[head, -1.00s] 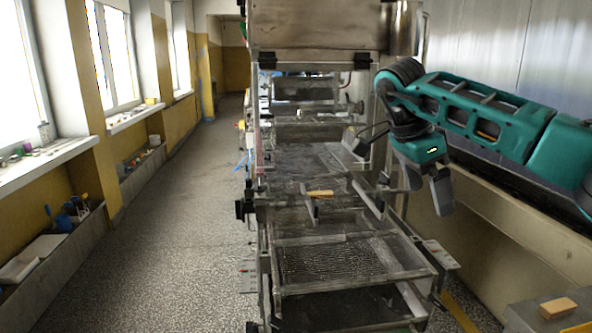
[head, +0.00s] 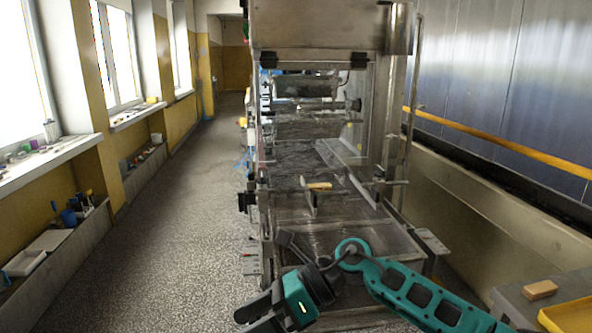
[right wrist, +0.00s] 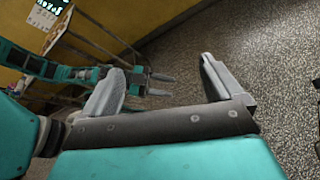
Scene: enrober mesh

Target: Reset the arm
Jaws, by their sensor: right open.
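My right arm comes in from the lower right of the head view, over the near end of the machine. Its gripper (head: 250,318) is low in the picture, pointing left and down, beside the machine's near left corner. In the right wrist view the two fingers of my right gripper (right wrist: 160,72) stand wide apart with nothing between them. Farther off in that view, a teal arm with a small gripper (right wrist: 160,84) shows, seemingly my left one. Its two fingers are apart and hold nothing. My left arm is not in the head view.
The enrober (head: 325,38) with its mesh belt fills the middle. A tan-handled tool (head: 319,186) lies across it. A tan block (head: 540,290) sits on a grey surface at right, by a yellow item (head: 570,316). The floor (head: 180,235) at left is clear.

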